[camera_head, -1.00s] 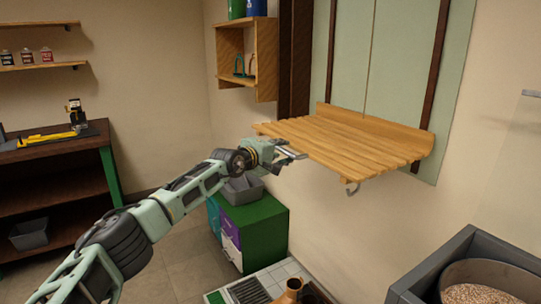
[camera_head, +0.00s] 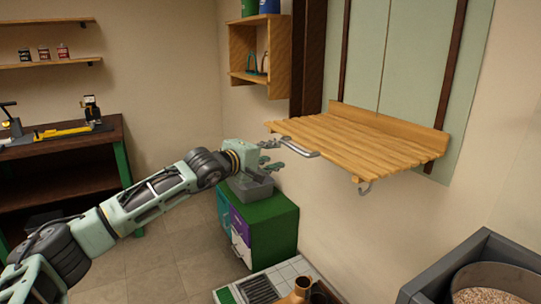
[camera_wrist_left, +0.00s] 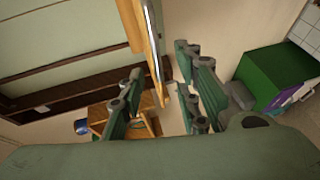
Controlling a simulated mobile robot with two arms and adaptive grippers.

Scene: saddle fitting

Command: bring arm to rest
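My left arm (camera_head: 150,192) reaches in from the left in the head view. My left gripper (camera_head: 283,157) is at its end, just left of and below the near-left corner of the slatted wooden shelf (camera_head: 365,140). In the wrist view, the shelf's edge (camera_wrist_left: 142,28) shows beyond the fingers. My right gripper is not in view.
A green cabinet (camera_head: 272,222) with a grey bin (camera_head: 250,188) stands below the gripper. A small wooden wall box (camera_head: 258,60) hangs behind. A workbench (camera_head: 60,145) is at the far left. A grey-framed tub (camera_head: 475,265) is at the lower right.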

